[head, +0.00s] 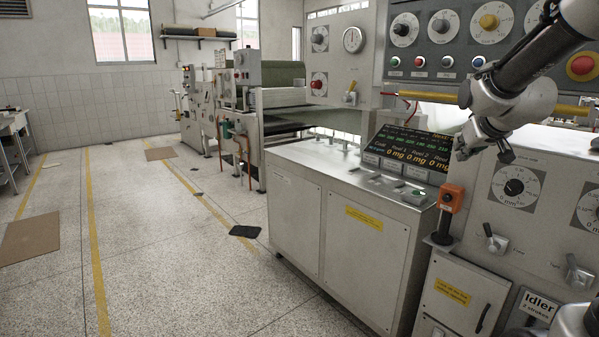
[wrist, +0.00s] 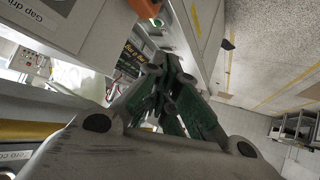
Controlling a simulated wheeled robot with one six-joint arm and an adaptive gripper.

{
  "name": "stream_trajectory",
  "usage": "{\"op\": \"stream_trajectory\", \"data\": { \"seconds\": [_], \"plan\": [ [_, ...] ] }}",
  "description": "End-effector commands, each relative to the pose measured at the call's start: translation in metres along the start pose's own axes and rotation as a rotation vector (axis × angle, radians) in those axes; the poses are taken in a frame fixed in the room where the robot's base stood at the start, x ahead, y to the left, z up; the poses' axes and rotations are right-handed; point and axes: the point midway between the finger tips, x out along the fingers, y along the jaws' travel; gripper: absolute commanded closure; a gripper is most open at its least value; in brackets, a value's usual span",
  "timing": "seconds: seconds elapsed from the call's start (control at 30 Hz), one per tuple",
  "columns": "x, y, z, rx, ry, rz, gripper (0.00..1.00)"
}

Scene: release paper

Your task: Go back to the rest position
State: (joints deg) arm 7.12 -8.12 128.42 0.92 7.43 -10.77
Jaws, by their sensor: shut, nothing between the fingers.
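My gripper (head: 484,150) hangs at the end of my arm on the right of the head view. It is in front of the machine panel (head: 520,185) and above and to the right of the orange box (head: 451,197). In the wrist view the fingers of my gripper (wrist: 160,68) run together toward the tips. The gripper is shut and holds nothing.
A steel cabinet (head: 290,215) with a display (head: 408,150) stands left of my gripper. A control panel with a red button (head: 583,66) rises behind my arm. Levers (head: 495,238) stick out below. The speckled floor (head: 150,230) at left is mostly open.

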Motion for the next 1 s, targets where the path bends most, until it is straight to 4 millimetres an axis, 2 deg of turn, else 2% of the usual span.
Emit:
{"op": "stream_trajectory", "data": {
  "seconds": [0.03, 0.1, 0.17, 0.2, 0.3, 0.37, 0.43, 0.6, 1.0],
  "plan": [
    [-0.019, -0.01, 0.033, 0.026, -0.107, -0.025, 1.0],
    [-0.049, -0.024, 0.083, 0.064, -0.268, -0.053, 1.0],
    [-0.08, -0.034, 0.122, 0.088, -0.393, -0.07, 1.0],
    [-0.101, -0.04, 0.147, 0.101, -0.469, -0.078, 1.0],
    [-0.155, -0.053, 0.201, 0.113, -0.613, -0.091, 1.0],
    [-0.179, -0.058, 0.222, 0.106, -0.647, -0.099, 1.0],
    [-0.193, -0.06, 0.23, 0.093, -0.625, -0.106, 1.0],
    [-0.207, -0.063, 0.224, 0.077, -0.541, -0.116, 1.0],
    [-0.208, -0.064, 0.222, 0.075, -0.532, -0.117, 1.0]
  ]
}}
